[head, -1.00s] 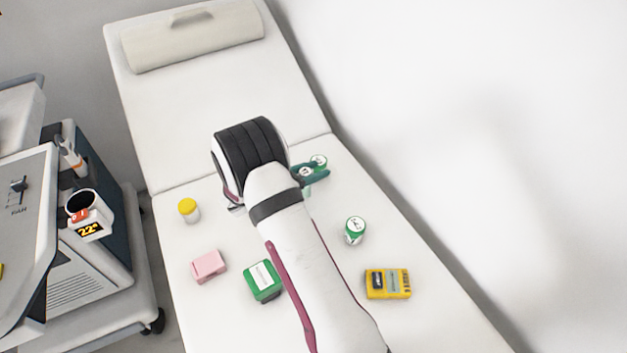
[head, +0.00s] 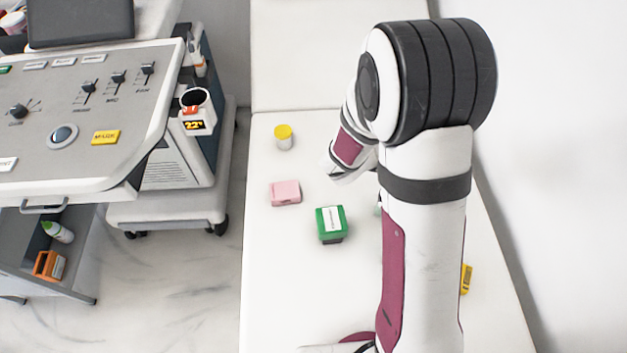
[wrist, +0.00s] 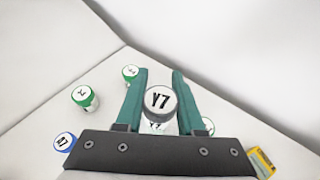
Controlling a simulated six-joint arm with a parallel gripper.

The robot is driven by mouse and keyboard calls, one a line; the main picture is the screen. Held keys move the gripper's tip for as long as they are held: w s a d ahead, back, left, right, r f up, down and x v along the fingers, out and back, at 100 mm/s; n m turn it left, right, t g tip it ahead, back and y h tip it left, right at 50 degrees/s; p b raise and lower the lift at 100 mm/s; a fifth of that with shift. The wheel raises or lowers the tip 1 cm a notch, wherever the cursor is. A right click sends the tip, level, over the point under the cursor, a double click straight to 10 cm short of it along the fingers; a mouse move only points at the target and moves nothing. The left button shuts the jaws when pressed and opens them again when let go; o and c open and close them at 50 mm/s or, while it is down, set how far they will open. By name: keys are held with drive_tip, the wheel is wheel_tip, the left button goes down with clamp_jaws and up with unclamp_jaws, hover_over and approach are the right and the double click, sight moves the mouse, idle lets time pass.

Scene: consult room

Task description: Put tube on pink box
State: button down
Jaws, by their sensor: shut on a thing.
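In the head view my arm hides the gripper and the held tube. The pink box (head: 285,193) lies on the white couch, left of my arm, with nothing on top of it. It does not show in the wrist view.
A yellow-capped tube (head: 284,137) stands behind the pink box, and a green box (head: 331,223) sits to its right. A grey cart (head: 90,120) stands left of the couch (head: 275,290).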

drive_tip(key=a+r+n+t+y, duration=0.1)
drive_tip(key=a+n+t+y, duration=0.35)
drive_tip(key=a, duration=1.15)
drive_tip(key=shift+g+h, duration=0.25)
drive_tip(key=shift+h, duration=0.1)
drive_tip(key=shift+w+a+f, duration=0.35)
drive_tip(key=shift+a+f, duration=1.35)
drive_tip(key=shift+w+a+f, duration=0.3)
drive_tip(key=shift+a+f, duration=1.4)
drive_tip(key=shift+a, duration=0.05)
drive_tip(key=shift+w+a+f, duration=0.35)
drive_tip(key=shift+a+f, duration=1.35)
drive_tip(key=shift+f, duration=0.1)
drive_tip(key=c, duration=0.5)
unclamp_jaws()
